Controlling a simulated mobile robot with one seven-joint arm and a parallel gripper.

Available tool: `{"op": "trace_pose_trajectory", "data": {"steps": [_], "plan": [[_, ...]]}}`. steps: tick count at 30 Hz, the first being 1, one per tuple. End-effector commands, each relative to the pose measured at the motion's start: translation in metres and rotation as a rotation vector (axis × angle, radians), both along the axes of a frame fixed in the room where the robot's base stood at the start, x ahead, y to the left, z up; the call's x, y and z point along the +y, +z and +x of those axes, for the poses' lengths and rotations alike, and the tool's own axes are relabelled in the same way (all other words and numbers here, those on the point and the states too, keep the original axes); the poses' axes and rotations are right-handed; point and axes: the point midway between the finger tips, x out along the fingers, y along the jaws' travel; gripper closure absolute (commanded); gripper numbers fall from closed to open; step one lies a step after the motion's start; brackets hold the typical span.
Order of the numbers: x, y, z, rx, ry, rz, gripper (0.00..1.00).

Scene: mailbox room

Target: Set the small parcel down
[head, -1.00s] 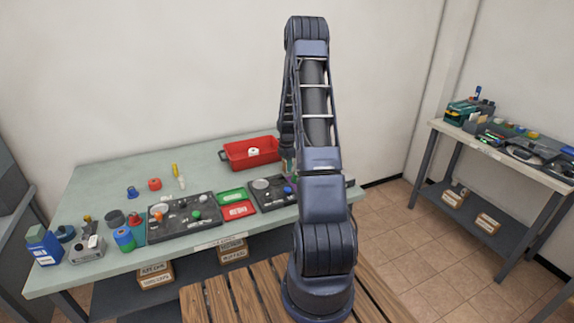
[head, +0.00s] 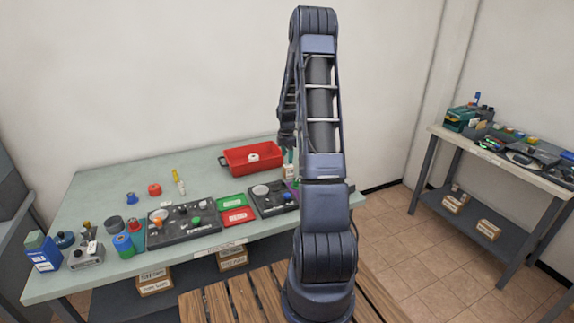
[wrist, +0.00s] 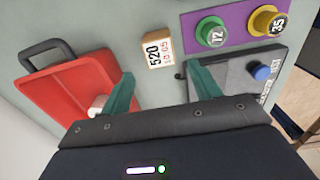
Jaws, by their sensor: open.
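The small parcel (wrist: 158,48), a light box with a wood-coloured side and a label reading 520, rests on the grey-green bench top. It lies ahead of my gripper (wrist: 163,84), roughly in line with the gap between the two teal fingers. The fingers are apart, with nothing between them. In the head view the parcel (head: 288,172) shows just below the fingertips, beside my arm, which partly blocks the view there.
A red bin (wrist: 62,88) with a white item in it stands left of the parcel. A purple pad (wrist: 196,26) with green and yellow weights and a dark board (wrist: 235,76) with a blue knob lie to the right. Several small items cover the bench's left half.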

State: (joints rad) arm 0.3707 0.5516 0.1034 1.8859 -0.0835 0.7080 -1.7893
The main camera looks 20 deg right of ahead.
Motion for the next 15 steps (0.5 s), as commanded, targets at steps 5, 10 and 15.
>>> {"op": "trace_pose_trajectory", "data": {"steps": [5, 10, 15], "plan": [[0.0, 0.025, 0.0, -0.002, 0.0, 0.0, 0.38], [0.001, 0.036, -0.001, -0.001, -0.002, 0.0, 0.38], [0.012, 0.062, -0.009, -0.017, -0.055, -0.01, 0.38]]}}
